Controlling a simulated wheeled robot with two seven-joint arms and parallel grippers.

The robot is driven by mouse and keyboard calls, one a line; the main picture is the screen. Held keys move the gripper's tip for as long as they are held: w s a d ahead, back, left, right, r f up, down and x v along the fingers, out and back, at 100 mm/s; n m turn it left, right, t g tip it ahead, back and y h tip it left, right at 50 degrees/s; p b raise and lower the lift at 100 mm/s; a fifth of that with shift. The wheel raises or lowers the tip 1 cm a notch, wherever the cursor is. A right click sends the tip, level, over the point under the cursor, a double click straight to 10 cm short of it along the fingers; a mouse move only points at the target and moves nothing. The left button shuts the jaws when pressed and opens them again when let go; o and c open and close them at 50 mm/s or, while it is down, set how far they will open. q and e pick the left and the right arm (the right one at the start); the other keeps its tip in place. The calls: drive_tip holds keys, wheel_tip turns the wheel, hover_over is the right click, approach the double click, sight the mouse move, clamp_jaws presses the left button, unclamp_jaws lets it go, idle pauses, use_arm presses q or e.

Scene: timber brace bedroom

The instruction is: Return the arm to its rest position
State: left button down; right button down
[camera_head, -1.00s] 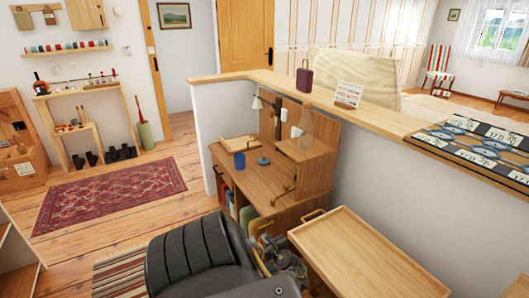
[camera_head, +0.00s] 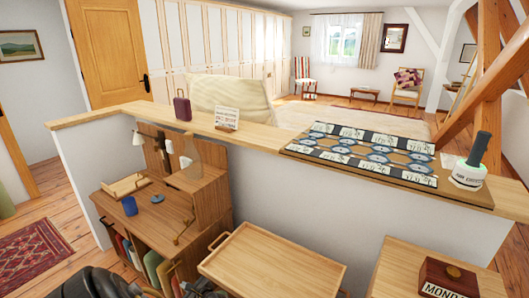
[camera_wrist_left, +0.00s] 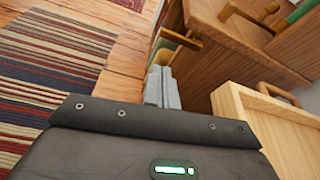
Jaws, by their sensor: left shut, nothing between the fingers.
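My left gripper (camera_head: 196,289) shows at the bottom edge of the head view, partly cut off, beside my dark arm. It is low in front of the wooden desk (camera_head: 150,205) and just left of the light wooden tray table (camera_head: 270,262). In the left wrist view its grey fingers (camera_wrist_left: 163,88) are together and empty, above the plank floor. The tray edge (camera_wrist_left: 232,115) shows to their right, and the desk is beyond them. My right gripper is not in view.
A long ledge (camera_head: 250,136) carries a purple case (camera_head: 182,107), a card, a patterned board and a stamp-like object (camera_head: 470,163). A wooden box (camera_head: 447,277) stands on a surface at lower right. Striped rug (camera_wrist_left: 62,50) and open floor lie to the left.

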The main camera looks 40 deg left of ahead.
use_arm(q)
drive_tip(key=s+d+f+n+t+h, duration=0.2)
drive_tip(key=s+d+f+h, duration=0.1)
drive_tip(key=d+f, duration=0.5)
drive_tip(key=s+d+f+n+t+h, duration=0.25)
drive_tip(key=d+f, duration=0.35)
drive_tip(key=f, duration=0.3)
drive_tip(key=s+d+f+n+h, duration=0.3)
drive_tip(key=s+d, duration=0.6)
drive_tip(key=d, duration=0.4)
drive_tip(key=s+d+f+n+g+h, duration=0.1)
drive_tip(key=s+d+f+n+h, duration=0.3)
drive_tip(key=s+d, duration=0.5)
drive_tip(key=d+f+h, duration=0.1)
drive_tip(key=d+f, duration=0.1)
drive_tip(key=d, duration=0.2)
drive_tip(key=shift+s, duration=0.4)
drive_tip(key=shift+n+g+h, duration=0.25)
